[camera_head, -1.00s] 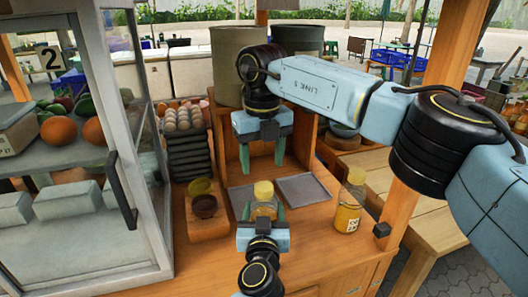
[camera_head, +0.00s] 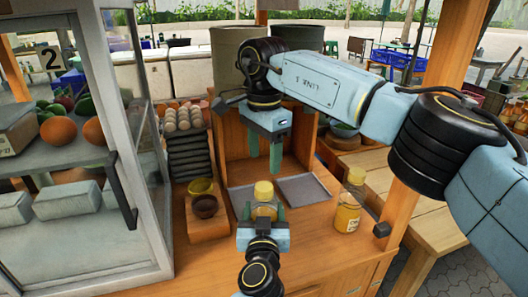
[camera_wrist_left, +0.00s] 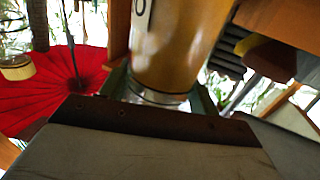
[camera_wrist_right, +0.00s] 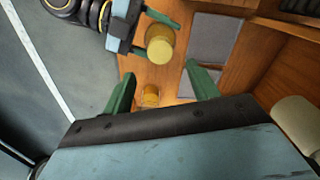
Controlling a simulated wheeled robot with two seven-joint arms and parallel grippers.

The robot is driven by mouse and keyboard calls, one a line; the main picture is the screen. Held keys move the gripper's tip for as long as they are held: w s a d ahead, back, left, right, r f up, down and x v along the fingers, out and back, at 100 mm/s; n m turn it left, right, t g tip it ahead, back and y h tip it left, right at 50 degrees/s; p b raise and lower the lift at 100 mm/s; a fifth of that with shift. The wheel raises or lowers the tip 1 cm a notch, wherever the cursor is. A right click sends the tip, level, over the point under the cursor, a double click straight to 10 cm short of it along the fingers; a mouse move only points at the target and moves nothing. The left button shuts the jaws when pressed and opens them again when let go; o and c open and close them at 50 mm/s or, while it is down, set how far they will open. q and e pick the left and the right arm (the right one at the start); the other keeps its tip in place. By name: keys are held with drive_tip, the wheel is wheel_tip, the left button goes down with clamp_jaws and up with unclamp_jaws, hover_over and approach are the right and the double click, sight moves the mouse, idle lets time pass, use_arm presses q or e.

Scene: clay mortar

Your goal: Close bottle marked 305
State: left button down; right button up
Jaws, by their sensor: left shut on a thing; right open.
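An amber bottle with a yellow cap (camera_head: 264,190) stands upright on the wooden counter. My left gripper (camera_head: 263,213) is shut on its body. The bottle's amber side fills the left wrist view (camera_wrist_left: 178,50), with only part of its label showing. The cap sits on top; I cannot tell how tight it is. My right gripper (camera_head: 264,158) is open and empty, fingers down, above and behind the held bottle. The right wrist view shows the cap (camera_wrist_right: 160,48) beyond its fingers. A second amber bottle with a yellow cap (camera_head: 348,205) stands at right. I cannot read 305 on either label.
Two grey pads (camera_head: 303,190) lie behind the held bottle, before a wooden cabinet. A wooden block with two small bowls (camera_head: 204,206) stands at left, near egg trays (camera_head: 184,118). A glass case (camera_head: 110,180) stands farther left. The counter's front is clear.

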sight(264, 186)
drive_tip(key=shift+n, duration=0.6)
drive_tip(key=shift+f, duration=4)
